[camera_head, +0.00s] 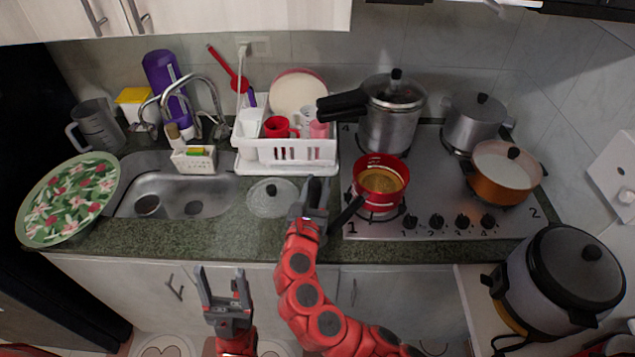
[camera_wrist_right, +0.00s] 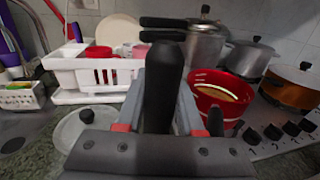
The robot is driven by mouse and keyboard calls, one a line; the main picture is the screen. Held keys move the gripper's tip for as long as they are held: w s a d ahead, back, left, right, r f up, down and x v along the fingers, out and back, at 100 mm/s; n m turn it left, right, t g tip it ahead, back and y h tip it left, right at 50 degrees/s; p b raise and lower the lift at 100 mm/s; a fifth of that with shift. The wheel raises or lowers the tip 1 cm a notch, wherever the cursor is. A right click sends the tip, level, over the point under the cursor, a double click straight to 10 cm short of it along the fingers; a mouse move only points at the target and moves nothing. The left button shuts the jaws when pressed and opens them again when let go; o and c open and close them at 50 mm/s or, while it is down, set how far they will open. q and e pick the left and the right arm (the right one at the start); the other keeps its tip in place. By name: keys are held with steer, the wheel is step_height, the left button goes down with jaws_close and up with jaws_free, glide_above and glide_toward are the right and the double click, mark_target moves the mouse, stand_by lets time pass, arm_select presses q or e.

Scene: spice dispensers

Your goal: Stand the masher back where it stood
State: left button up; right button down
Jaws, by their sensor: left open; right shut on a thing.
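The masher shows as a thick black handle (camera_wrist_right: 164,88) standing upright between the fingers of my right gripper (camera_wrist_right: 160,115). In the head view the black handle (camera_head: 314,189) rises at the tip of my right gripper (camera_head: 309,205), over the counter between the glass lid and the red pan. The masher's lower end is hidden in both views, so I cannot tell whether it touches the counter. My right gripper is shut on the handle. My left gripper (camera_head: 226,288) is open and empty, low in front of the cabinet doors.
A glass lid (camera_head: 265,205) lies left of my right gripper. The white dish rack (camera_head: 270,154) stands behind it. The red pan (camera_head: 381,168) on the stove (camera_head: 440,190) has its dark handle close to my right gripper. The sink (camera_head: 178,194) is further left.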

steer(key=shift+f, duration=0.15)
steer(key=c, duration=0.5)
jaws_free()
steer(key=shift+c, duration=0.2)
steer(key=shift+s+a, duration=0.1)
steer(key=shift+s, duration=0.1)
steer(key=s+a+b, duration=0.2)
steer(key=s+b, duration=0.1)
steer(key=s, duration=0.8)
steer(key=shift+s+r+b, duration=0.2)
steer(key=shift+s+b, duration=0.05)
steer(key=shift+b, duration=0.05)
